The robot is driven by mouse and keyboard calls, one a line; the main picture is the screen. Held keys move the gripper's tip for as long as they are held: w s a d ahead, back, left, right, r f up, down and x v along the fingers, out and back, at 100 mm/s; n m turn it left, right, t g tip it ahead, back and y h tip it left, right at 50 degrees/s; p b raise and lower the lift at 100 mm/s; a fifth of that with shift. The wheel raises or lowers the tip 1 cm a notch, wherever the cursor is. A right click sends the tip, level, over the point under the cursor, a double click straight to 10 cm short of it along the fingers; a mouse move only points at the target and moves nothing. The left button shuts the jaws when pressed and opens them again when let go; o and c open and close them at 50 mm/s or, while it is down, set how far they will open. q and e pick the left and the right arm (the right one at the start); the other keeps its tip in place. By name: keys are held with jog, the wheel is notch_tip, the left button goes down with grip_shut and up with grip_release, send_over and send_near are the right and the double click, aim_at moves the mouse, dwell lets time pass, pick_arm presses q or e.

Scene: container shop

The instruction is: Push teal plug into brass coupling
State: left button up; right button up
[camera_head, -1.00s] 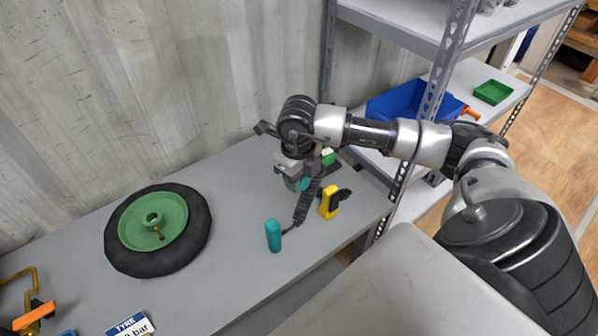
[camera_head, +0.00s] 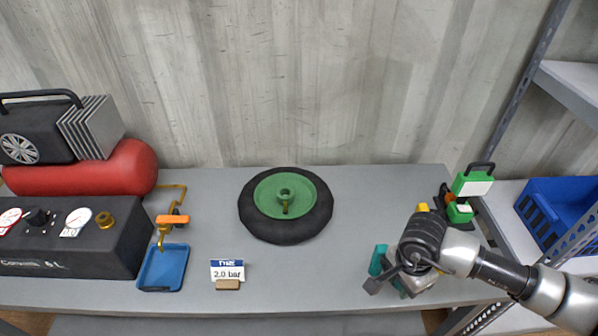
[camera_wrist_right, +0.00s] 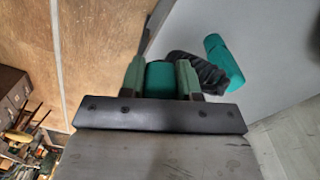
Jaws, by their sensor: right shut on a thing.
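My right gripper (camera_head: 412,282) is over the right front of the bench, mostly hidden by its own wrist in the head view. In the right wrist view its green fingers (camera_wrist_right: 160,78) are shut on a teal cylinder, the teal plug (camera_wrist_right: 160,80). A black coiled hose (camera_wrist_right: 197,70) lies beside it, with a second teal piece (camera_wrist_right: 224,62) at its end. That teal piece also shows left of my wrist in the head view (camera_head: 378,259). The brass coupling (camera_head: 104,219) is on the dark control box at the far left, well away from my gripper. My left gripper is not in view.
A tyre (camera_head: 286,231) with a green hub lies mid-bench. A blue tray (camera_head: 163,268), an orange-handled brass valve (camera_head: 172,218) and a pressure sign (camera_head: 228,270) stand left of it. A red tank (camera_head: 110,170) is behind the control box (camera_head: 70,245). A green device (camera_head: 472,185) stands at right.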

jog(key=s+a+f+n+b, duration=0.2)
jog(key=f+n+b, duration=0.3)
jog(key=f+n, duration=0.1)
jog(key=s+a+f+n+b, duration=0.2)
jog(key=a+f+n+b, duration=0.1)
jog(key=f+n, duration=0.4)
jog(key=shift+s+a+f+n+b, duration=0.35)
jog(key=shift+n+b, duration=0.25)
jog(key=shift+b, duration=0.25)
jog(key=shift+a, duration=0.1)
